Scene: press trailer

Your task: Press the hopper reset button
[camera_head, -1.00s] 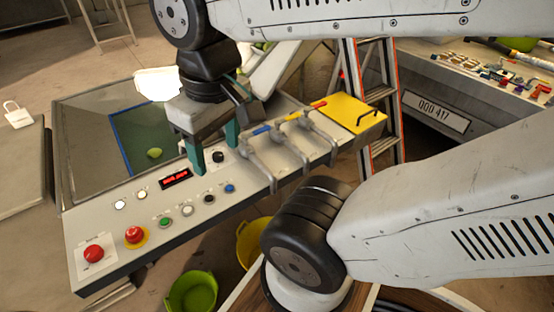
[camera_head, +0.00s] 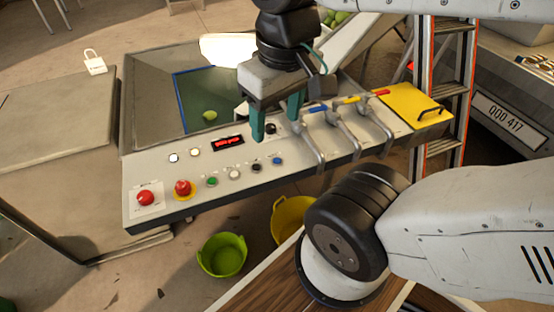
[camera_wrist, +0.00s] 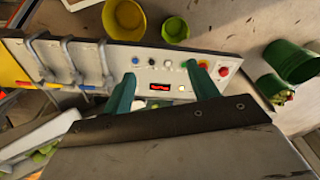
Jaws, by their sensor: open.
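The control panel (camera_head: 190,210) fills the middle of the head view. Its front row has a red button (camera_head: 145,198), a red mushroom button on a yellow ring (camera_head: 183,188), then green (camera_head: 212,181), white (camera_head: 235,174), black (camera_head: 256,168) and blue (camera_head: 277,161) buttons. Behind are two white round buttons or lamps (camera_head: 173,157), a red display (camera_head: 227,142) and a black knob (camera_head: 270,129). Labels are too small to read. My gripper (camera_head: 277,129) is open and empty, its teal fingers above the panel around the knob's area. In the wrist view my gripper (camera_wrist: 163,70) frames the display (camera_wrist: 160,87).
Several levers (camera_head: 342,130) and a yellow plate (camera_head: 412,104) stand right of the buttons. A ladder (camera_head: 453,90) stands beyond. Green (camera_head: 222,255) and yellow (camera_head: 291,219) buckets sit on the floor in front. A sunken bin (camera_head: 205,110) lies behind the panel.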

